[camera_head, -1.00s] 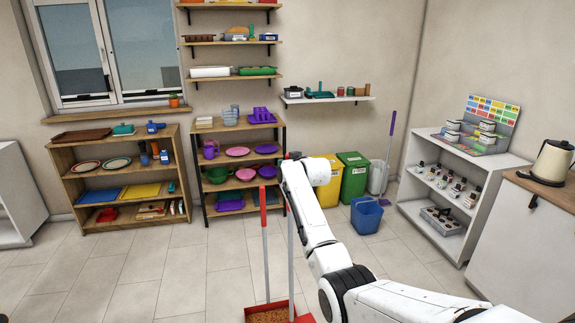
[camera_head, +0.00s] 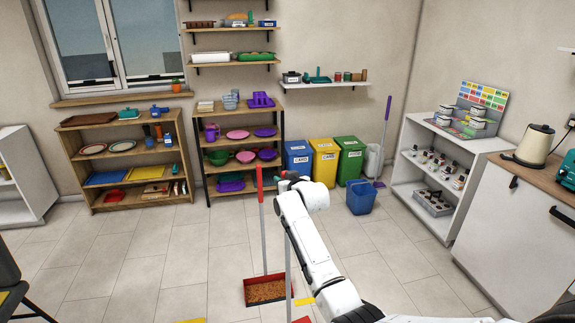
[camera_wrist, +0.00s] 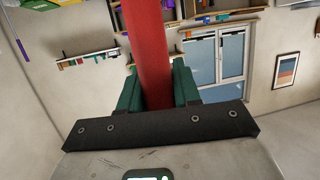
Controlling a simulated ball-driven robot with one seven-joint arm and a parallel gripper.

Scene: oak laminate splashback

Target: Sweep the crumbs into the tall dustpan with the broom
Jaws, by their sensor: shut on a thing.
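The tall dustpan (camera_head: 247,293) stands on the floor at the lower centre of the head view, with a red pan and an upright grey handle with a red top. Brown speckled crumbs (camera_head: 267,289) lie in its pan. My gripper (camera_head: 288,181) is to the right of the dustpan's handle top. In the wrist view its dark green fingers (camera_wrist: 157,92) are shut on the thick red grip of the broom (camera_wrist: 152,45). The broom's grey pole (camera_head: 288,255) runs down beside the dustpan. A red part at the bottom edge may be its head; my arm partly hides it.
Yellow patches (camera_head: 303,301) lie on the floor near the dustpan. A blue tub (camera_head: 361,198) and several lidded bins (camera_head: 323,160) stand behind. Shelves (camera_head: 130,165) line the back wall, a white shelf unit (camera_head: 440,185) the right. The tiled floor at left centre is clear.

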